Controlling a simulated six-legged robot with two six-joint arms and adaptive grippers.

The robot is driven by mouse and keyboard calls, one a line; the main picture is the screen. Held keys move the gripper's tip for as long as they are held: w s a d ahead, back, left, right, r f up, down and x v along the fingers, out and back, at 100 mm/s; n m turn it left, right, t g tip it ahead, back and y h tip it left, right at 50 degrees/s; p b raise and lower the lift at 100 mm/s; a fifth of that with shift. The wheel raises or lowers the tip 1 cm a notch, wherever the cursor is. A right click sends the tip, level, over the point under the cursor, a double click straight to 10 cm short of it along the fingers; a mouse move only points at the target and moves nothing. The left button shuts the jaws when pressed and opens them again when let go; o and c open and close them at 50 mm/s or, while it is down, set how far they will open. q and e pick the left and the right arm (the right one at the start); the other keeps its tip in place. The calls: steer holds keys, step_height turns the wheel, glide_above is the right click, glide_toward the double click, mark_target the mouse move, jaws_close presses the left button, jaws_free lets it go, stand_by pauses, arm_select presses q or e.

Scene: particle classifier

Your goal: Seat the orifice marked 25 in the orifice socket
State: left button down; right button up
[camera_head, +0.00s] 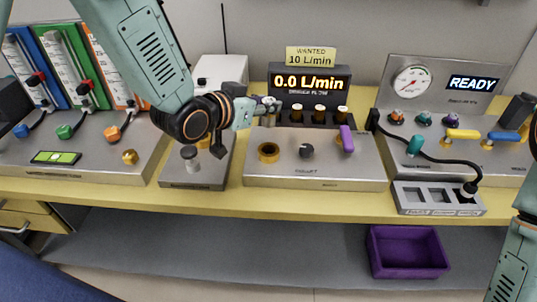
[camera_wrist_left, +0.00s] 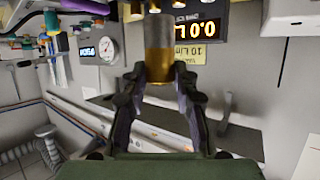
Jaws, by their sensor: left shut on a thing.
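My left gripper (camera_head: 268,105) is over the back left of the flow unit (camera_head: 330,172), beside the rack (camera_head: 308,121). In the left wrist view, its fingers (camera_wrist_left: 159,75) are shut on an upright-looking cylinder, an orifice (camera_wrist_left: 158,58) with a grey end and a brass body. No number on it can be read. Several similar brass-topped orifices (camera_head: 320,113) stand in the dark rack. A brass ring socket (camera_head: 268,152) sits on the left of the unit's sloped top, in front of and below the gripper, and looks empty. My right arm enters at the right edge; its gripper is not clearly seen.
A black knob (camera_head: 306,151) and a purple lever (camera_head: 346,138) stand right of the socket. The display (camera_head: 309,83) reads 0.0 L/min, under a sign (camera_head: 310,57) reading WANTED 10 L/min. A grey unit (camera_head: 191,160) stands left. A purple bin (camera_head: 408,252) is below.

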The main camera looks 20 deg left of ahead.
arm_select(q)
step_height(320, 180, down, 7)
steer(key=shift+w+r+b, duration=0.1)
steer(key=shift+r+b, duration=0.1)
steer(key=shift+b, duration=0.45)
step_height(320, 180, down, 3)
steer(key=shift+f+b, duration=0.15)
steer(key=shift+b, duration=0.2)
steer(key=c, duration=1.5)
jaws_free()
steer(key=o, duration=0.5)
steer(key=shift+s, duration=0.2)
steer(key=shift+c, duration=0.2)
steer(key=shift+w, duration=0.1)
